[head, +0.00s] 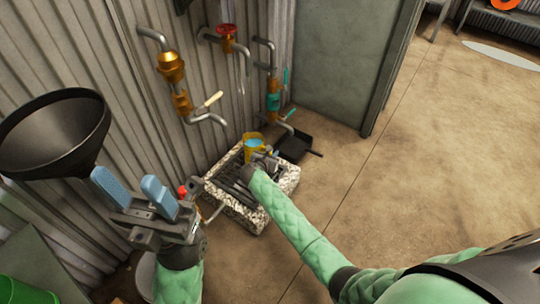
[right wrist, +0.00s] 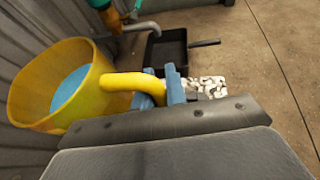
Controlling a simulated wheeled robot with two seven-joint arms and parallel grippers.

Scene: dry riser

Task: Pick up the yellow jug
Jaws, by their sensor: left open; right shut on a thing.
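The yellow jug (head: 253,146) stands over the grate of a speckled stone basin by the corrugated wall. It holds blue liquid. In the right wrist view the jug (right wrist: 60,85) is at the left, its handle reaching between the blue fingers. My right gripper (right wrist: 175,85) is shut on that handle. In the head view my right gripper (head: 262,160) is at the jug, partly hidden by its own arm. I cannot tell whether the jug touches the grate. My left gripper (head: 135,190) is open and empty, in the near left of the head view.
A large black funnel (head: 55,130) is at the left. Pipes with brass fittings (head: 171,68) and a red valve wheel (head: 227,33) run along the wall above the basin (head: 284,180). A black dustpan (head: 296,147) lies behind it.

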